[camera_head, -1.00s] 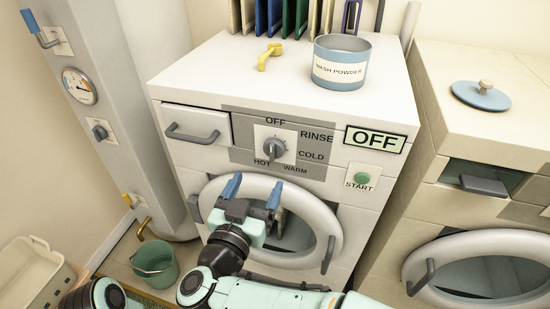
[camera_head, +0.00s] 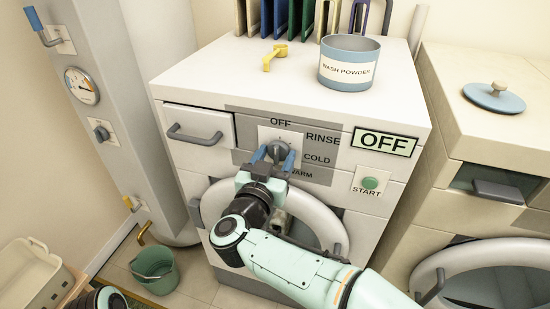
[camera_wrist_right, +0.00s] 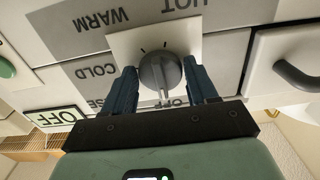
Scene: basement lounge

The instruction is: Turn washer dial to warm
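The washer (camera_head: 190,75) stands in the middle of the head view. Its grey round dial (camera_head: 279,147) sits on a pale plate, with OFF, RINSE, COLD and WARM printed around it. In the right wrist view the dial (camera_wrist_right: 160,70) appears upside down, with its light pointer mark toward OFF. The washer's display (camera_head: 384,142) reads OFF. My right gripper (camera_head: 273,158) is open at the dial, with one blue finger on each side of it. The wrist view shows slim gaps at most; I cannot tell whether the fingers touch it. My left gripper is out of view.
A green START button (camera_head: 370,183) is right of the dial. A drawer handle (camera_head: 194,135) is to its left, and the round door (camera_head: 318,213) is below. A wash powder tub (camera_head: 347,65) and yellow scoop (camera_head: 274,56) stand on top.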

